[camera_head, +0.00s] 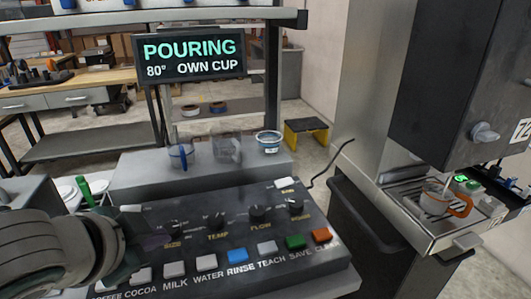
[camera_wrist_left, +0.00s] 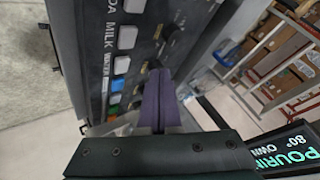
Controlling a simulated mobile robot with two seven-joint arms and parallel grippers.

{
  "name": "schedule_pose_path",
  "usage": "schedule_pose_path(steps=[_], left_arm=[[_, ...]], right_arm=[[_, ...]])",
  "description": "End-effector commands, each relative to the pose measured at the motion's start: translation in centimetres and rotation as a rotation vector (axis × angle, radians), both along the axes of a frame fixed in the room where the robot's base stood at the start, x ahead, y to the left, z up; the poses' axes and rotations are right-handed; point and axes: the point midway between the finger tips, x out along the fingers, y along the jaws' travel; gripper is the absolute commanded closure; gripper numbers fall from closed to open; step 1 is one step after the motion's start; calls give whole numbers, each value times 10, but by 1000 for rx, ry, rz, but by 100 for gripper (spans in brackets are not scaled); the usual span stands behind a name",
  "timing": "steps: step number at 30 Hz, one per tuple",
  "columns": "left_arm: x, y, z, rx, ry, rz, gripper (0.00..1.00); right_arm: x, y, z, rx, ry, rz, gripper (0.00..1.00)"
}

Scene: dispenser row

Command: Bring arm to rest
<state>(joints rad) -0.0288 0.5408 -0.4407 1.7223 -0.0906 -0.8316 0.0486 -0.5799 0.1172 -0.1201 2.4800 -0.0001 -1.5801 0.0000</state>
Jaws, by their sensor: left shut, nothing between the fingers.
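My left arm comes in from the lower left of the head view. Its gripper (camera_head: 155,242) is over the left part of the dark button panel (camera_head: 250,250), near the SIZE knob. In the left wrist view the purple fingers (camera_wrist_left: 158,98) are shut together with nothing between them, in front of the panel's buttons and knobs. I cannot tell whether the fingertips touch the panel. My right gripper is not in view.
A display (camera_head: 190,54) reads POURING, 80°, OWN CUP. At right, a cup with an orange handle (camera_head: 436,198) stands on the machine's drip tray (camera_head: 425,232).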

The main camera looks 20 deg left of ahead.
Motion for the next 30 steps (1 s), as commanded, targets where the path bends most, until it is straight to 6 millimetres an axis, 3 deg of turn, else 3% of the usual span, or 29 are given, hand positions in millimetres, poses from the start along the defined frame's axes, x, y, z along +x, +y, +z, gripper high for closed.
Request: schedule_pose_path(steps=[5, 12, 19, 21, 26, 30], left_arm=[[-20, -18, -2, -58, 44, 34, 100], [-113, -58, 11, -259, 259, 221, 100], [-201, -64, 39, -382, 461, 409, 100], [-198, -63, 71, -374, 457, 402, 100], [-197, -63, 115, -373, 455, 400, 100], [-197, -63, 164, -373, 455, 399, 100]], right_arm=[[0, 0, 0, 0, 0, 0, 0], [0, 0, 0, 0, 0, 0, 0], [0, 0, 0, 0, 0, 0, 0], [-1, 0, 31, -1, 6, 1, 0], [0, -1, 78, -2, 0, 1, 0], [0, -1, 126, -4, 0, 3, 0]])
